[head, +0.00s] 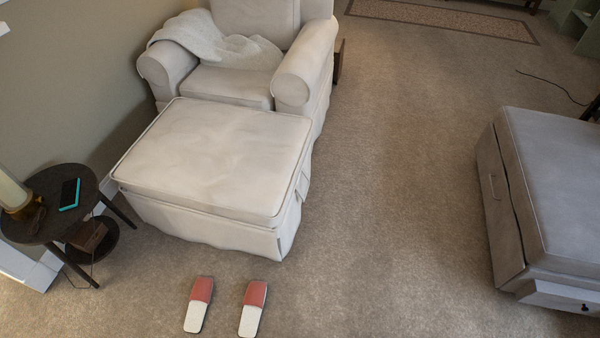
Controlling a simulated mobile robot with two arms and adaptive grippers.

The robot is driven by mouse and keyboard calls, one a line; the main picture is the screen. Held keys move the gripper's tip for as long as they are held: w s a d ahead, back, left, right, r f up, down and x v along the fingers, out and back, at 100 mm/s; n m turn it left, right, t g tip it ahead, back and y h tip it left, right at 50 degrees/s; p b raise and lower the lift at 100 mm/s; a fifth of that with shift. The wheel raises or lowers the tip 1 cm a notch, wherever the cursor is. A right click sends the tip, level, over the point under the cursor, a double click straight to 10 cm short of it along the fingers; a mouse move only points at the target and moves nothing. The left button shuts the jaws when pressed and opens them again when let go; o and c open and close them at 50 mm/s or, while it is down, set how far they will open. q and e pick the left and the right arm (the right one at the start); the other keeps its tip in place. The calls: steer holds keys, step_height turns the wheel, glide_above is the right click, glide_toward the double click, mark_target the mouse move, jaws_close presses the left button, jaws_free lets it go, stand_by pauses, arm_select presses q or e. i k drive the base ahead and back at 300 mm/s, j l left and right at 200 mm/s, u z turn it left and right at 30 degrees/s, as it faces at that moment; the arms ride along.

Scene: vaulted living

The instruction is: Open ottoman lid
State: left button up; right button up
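A cream ottoman (215,155) with a piped, cushion-like top stands in front of a cream armchair; its top lies flat and level. A grey box-shaped ottoman (560,190) stands at the right edge and is partly cut off by the frame. Its padded top is down, with a dark narrow gap along its left side between top and body. A small handle-like loop (492,186) shows on that left side. I cannot tell which ottoman has the lid. Neither of my grippers is in view.
The armchair (235,85) carries a throw blanket (215,42). A round dark side table (85,190) with a phone (69,194) stands at the left. Red-and-white slippers (199,303) lie on the carpet at the front. The carpet between the ottomans is clear.

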mark_target(234, 162)
steer(key=u, duration=0.95)
steer(key=i+l+u, duration=0.2)
steer(key=l+u, duration=0.25)
steer(key=l, duration=0.3)
steer(key=l+u, duration=0.45)
steer(key=l, duration=0.3)
steer(key=l+u, duration=0.5)
steer(key=l, duration=0.35)
